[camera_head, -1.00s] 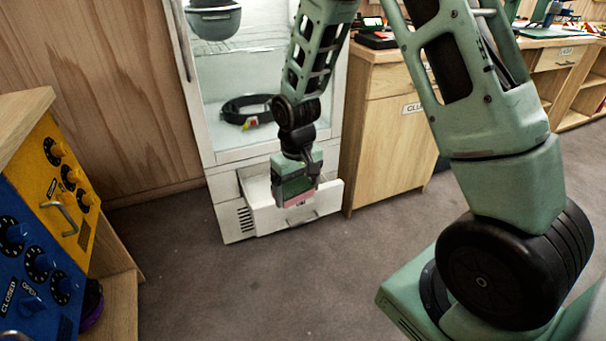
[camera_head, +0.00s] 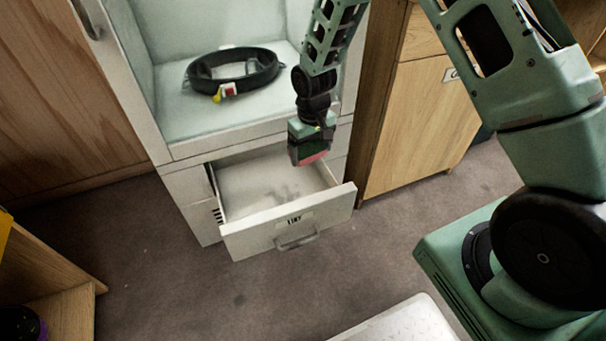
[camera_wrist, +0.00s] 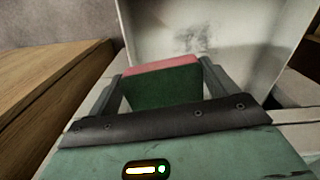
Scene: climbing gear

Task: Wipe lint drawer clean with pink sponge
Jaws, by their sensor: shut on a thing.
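The lint drawer (camera_head: 293,237) is a white drawer pulled open below the white cabinet, with a label and a handle on its front. Grey smudges show on its floor, and they also show in the wrist view, where the drawer (camera_wrist: 262,25) fills the upper part. My gripper (camera_head: 312,157) is above the drawer's right rear part. It is shut on the pink sponge (camera_wrist: 160,66), which has a dark green body and a pink face. The sponge's pink edge (camera_head: 314,158) shows below the gripper in the head view. I cannot tell whether it touches the drawer.
The white cabinet's open compartment above the drawer holds a black harness-like belt (camera_head: 232,73) with a red and yellow buckle. A wooden cabinet (camera_head: 415,125) stands close on the right. Wooden shelving (camera_head: 60,285) is at the lower left.

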